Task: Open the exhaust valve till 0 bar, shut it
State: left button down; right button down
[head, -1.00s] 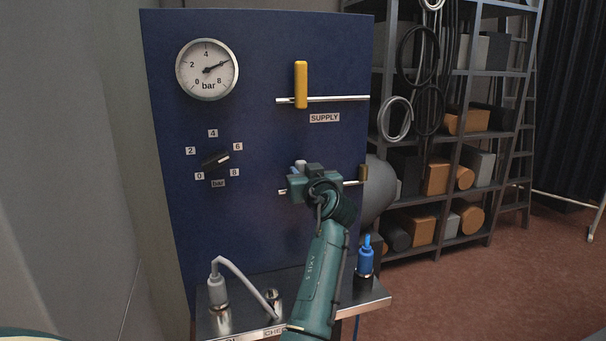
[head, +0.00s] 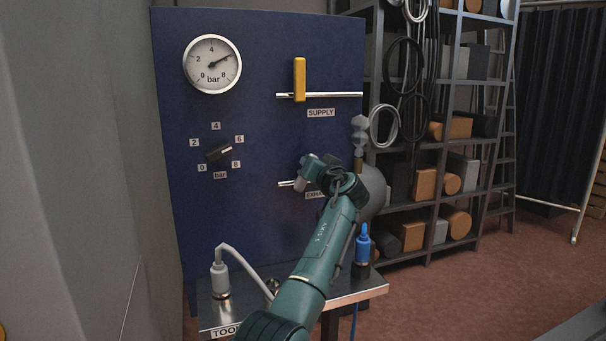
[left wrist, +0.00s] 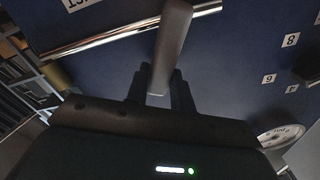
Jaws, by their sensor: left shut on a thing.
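The round pressure gauge (head: 212,64) has its needle pointing up-right, near 6 bar. My left gripper (head: 318,170) is at the exhaust pipe (head: 285,183), partly hiding the pipe and its label (head: 314,195). In the left wrist view, my left gripper (left wrist: 160,85) is shut on the grey exhaust valve handle (left wrist: 173,40), which slants across the silver pipe (left wrist: 110,43). Grey puffs (head: 360,134) rise above the brass fitting (head: 359,165) at the pipe's right end. My right gripper is not in view.
The yellow supply handle (head: 299,80) stands upright across its pipe. A black selector knob (head: 219,149) sits below the gauge. A steel shelf (head: 365,291) below holds a grey plug with hose (head: 219,278) and a blue connector (head: 362,250). Storage racks stand at the right.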

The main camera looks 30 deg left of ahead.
pick_arm(q)
jog(key=shift+w+d+f+m+p, duration=0.15)
jog(key=shift+w+d+f+m, duration=0.45)
jog(key=shift+m, duration=1.3)
jog(key=shift+w+d+f+m+p, duration=0.1)
jog(key=shift+w+f+m, duration=0.1)
jog(key=shift+f+m, duration=1.3)
jog(key=shift+w+d+f+m+p, duration=0.15)
jog(key=shift+w+d+f+m, duration=0.25)
jog(key=shift+m, duration=1.9)
jog(key=c, duration=1.2)
grip_release()
jog(key=shift+r, duration=0.1)
